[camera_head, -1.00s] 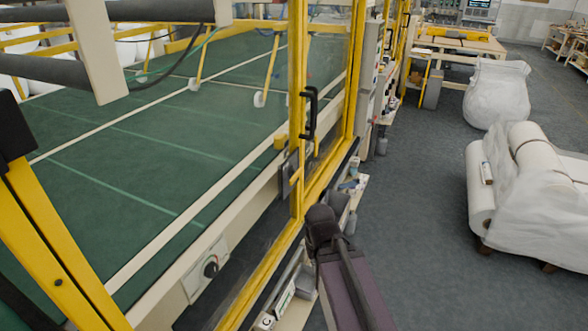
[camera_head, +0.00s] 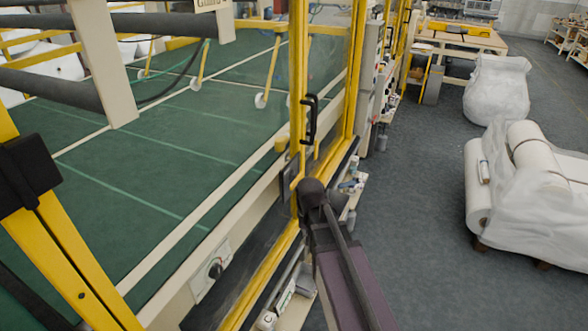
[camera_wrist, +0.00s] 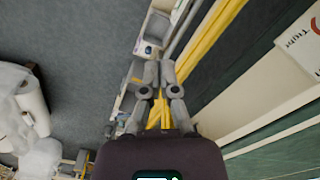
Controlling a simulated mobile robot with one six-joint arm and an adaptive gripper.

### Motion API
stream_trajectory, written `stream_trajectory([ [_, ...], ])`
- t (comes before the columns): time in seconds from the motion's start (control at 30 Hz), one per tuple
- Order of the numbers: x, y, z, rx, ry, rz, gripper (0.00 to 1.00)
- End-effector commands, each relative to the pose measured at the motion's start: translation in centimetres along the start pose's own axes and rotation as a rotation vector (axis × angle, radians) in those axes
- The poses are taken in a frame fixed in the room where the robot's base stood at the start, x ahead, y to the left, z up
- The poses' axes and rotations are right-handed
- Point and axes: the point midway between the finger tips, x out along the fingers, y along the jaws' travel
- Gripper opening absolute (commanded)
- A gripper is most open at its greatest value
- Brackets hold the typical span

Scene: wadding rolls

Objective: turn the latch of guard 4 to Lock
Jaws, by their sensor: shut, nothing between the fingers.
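A yellow-framed guard (camera_head: 297,62) with a clear panel and a black pull handle (camera_head: 309,118) stands mid-view in the head view. A grey plate (camera_head: 286,188) is mounted low on its post, partly behind my arm; I cannot tell whether it is the latch, or its setting. A sign (camera_head: 211,3) reading "Guard" is cut off at the top, its number unreadable. In the wrist view my gripper (camera_wrist: 158,76) is shut and empty, pointing along a yellow rail (camera_wrist: 212,38). No contact is clear. In the head view my dark arm hides the gripper.
A black knob (camera_head: 215,269) sits on a pale plate on the machine's side. A shelf of small items runs beside the guard. Wrapped white rolls (camera_head: 535,160) and a wrapped bundle (camera_head: 497,90) stand on the right. Grey floor (camera_head: 415,200) between is clear.

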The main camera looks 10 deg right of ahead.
Motion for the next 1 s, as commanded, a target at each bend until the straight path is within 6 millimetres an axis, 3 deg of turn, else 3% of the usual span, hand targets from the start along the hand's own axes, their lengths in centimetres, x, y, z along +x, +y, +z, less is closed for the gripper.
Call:
stream_trajectory([
  [0.03, -2.2, -0.3, -1.8, 0.023, 0.001, 0.0, 0.0],
  [0.6, -13.5, -2.4, -14.5, 0.3, 0.005, 0.002, 0.0],
  [0.8, -16.9, -3.0, -18.4, 0.388, 0.007, 0.002, 0.0],
  [1.0, -19.0, -3.5, -20.9, 0.449, 0.008, 0.002, 0.0],
])
